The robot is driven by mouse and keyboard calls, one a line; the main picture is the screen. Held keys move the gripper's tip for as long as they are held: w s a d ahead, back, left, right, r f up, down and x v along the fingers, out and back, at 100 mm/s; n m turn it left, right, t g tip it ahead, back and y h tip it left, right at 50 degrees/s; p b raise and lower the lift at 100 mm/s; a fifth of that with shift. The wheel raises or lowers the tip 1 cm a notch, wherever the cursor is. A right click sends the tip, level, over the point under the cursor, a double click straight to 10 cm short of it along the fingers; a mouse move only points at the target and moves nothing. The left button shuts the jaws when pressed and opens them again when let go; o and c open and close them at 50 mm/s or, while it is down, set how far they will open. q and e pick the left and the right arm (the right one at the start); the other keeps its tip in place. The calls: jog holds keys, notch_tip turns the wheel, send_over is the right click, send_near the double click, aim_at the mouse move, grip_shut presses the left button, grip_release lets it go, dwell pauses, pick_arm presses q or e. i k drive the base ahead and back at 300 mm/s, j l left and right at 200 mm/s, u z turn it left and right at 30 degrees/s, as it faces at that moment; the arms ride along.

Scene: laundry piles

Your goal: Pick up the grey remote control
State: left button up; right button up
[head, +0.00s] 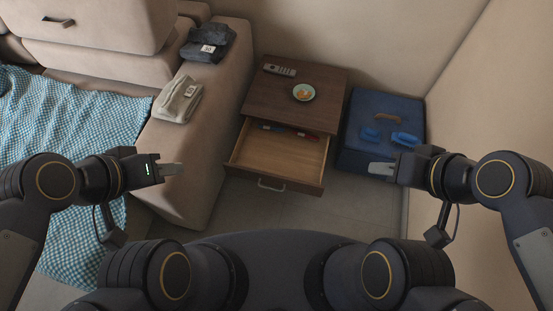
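The grey remote control (279,70) lies on top of the brown side table (262,97), near its far left corner. Nothing covers it. My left gripper (172,169) is beside the sofa arm, to the left of the table and well nearer to me than the remote. My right gripper (381,168) is in front of the blue box, right of the open drawer. Both are apart from the remote and I see nothing held in them. The view does not clearly show the gap between the fingers of either gripper.
A small plate with food (304,92) stands right of the remote. The table's drawer (275,160) is pulled out, with small items at its back. A blue box (350,146) with blue items stands right. Folded clothes (178,98) lie on the sofa arm (206,130) at left.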

aim_at(270, 68)
jog(key=i+l, duration=0.15)
jog(key=i, duration=0.25)
jog(key=i+l, duration=0.15)
jog(key=i, duration=0.2)
jog(key=i+u, duration=0.15)
jog(key=u, duration=0.25)
jog(key=i+l+u, duration=0.15)
jog(key=u, duration=0.25)
jog(key=i+l+u, duration=0.1)
jog(key=u, duration=0.3)
jog(key=i+l+u, duration=0.1)
jog(key=l+u, duration=0.3)
jog(key=j, duration=0.1)
